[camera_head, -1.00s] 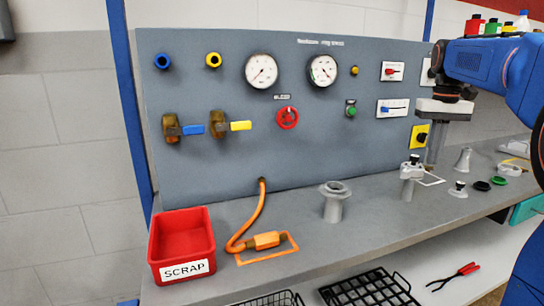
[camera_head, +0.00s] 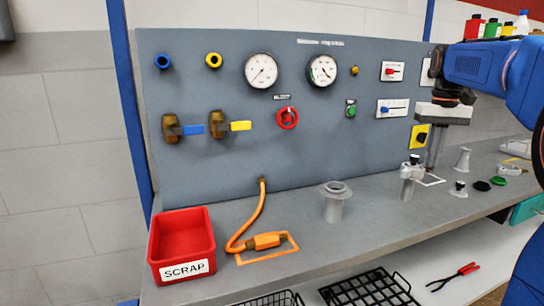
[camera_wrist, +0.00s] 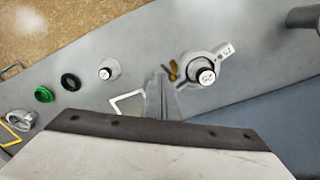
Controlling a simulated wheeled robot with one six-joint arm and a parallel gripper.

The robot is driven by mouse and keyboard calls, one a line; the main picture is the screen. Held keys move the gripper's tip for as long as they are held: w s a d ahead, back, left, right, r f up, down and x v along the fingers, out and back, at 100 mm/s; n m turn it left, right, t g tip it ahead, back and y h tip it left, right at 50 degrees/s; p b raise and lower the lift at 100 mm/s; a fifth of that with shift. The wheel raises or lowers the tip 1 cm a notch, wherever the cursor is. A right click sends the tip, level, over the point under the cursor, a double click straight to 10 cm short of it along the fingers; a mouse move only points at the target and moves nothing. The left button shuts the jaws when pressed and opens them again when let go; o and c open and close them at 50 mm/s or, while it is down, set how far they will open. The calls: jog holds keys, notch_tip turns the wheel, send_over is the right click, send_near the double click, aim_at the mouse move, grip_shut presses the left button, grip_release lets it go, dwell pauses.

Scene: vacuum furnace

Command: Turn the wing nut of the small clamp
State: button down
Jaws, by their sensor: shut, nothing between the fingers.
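The small clamp (camera_wrist: 222,53) is a grey ring around the top of a short port on the bench, with a black-topped piece marked 25 at its centre. The port also shows in the head view (camera_head: 408,188). The brass wing nut (camera_wrist: 172,70) sits at the clamp's left side in the wrist view. My gripper (camera_wrist: 160,76) is shut and empty, its tips just left of the wing nut; I cannot tell whether they touch. In the head view my gripper (camera_head: 431,168) points down, right of the port.
A larger flanged port (camera_head: 334,203) stands to the left. On the right are a cone-shaped fitting (camera_head: 462,160), a black ring (camera_head: 482,186) and a green ring (camera_head: 498,181). A red scrap bin (camera_head: 182,270) and orange hose (camera_head: 240,236) are far left. The upright panel (camera_head: 330,130) stands behind.

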notch_tip(320, 180, up, 8)
dwell(1.1)
